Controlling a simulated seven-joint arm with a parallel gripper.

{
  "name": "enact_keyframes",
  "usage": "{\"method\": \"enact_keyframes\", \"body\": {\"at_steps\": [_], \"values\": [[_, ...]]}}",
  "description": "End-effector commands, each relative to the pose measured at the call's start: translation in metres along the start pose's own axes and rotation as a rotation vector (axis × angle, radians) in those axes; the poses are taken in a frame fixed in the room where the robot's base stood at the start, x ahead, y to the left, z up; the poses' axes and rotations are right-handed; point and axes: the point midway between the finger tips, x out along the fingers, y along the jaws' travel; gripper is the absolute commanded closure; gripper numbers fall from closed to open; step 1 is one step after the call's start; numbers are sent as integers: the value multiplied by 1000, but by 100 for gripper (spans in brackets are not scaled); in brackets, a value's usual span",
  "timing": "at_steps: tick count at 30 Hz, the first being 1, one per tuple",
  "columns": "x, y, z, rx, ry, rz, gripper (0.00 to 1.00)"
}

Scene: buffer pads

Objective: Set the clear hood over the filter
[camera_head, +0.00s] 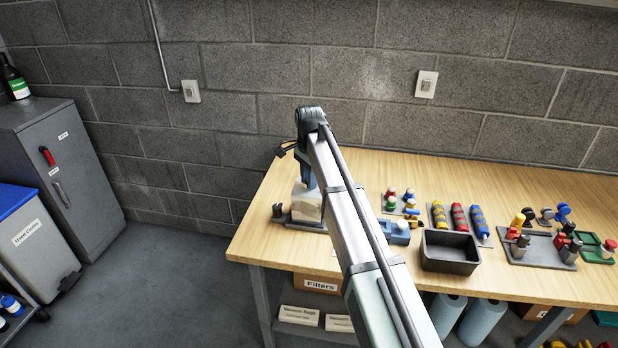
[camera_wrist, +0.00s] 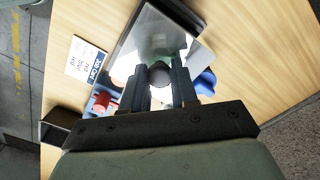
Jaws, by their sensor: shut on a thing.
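My gripper (camera_wrist: 160,80) is shut on the dark round knob (camera_wrist: 159,72) of the clear hood in the wrist view. In the head view my gripper (camera_head: 306,180) points down at the left end of the bench, mostly behind my arm. The pale, see-through hood (camera_head: 306,207) shows below it, over a dark flat base (camera_head: 304,225). A whitish shape shows through the hood, and I cannot make out the filter's outline clearly. I cannot tell whether the hood's lower edge touches the base or is a little above it.
A small dark knob-like piece (camera_head: 278,211) stands left of the hood. A blue block (camera_head: 397,232) and an open dark bin (camera_head: 450,251) stand to the right. Several coloured rolls and fittings lie farther right. The bench's left edge is close to the base.

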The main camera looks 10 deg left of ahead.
Motion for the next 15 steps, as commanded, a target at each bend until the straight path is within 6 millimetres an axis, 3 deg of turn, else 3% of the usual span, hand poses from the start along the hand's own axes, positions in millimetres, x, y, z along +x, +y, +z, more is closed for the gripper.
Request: {"method": "enact_keyframes", "body": {"at_steps": [9,15], "values": [[0,0,0,0,0,0,43],[0,0,0,0,0,0,42]]}}
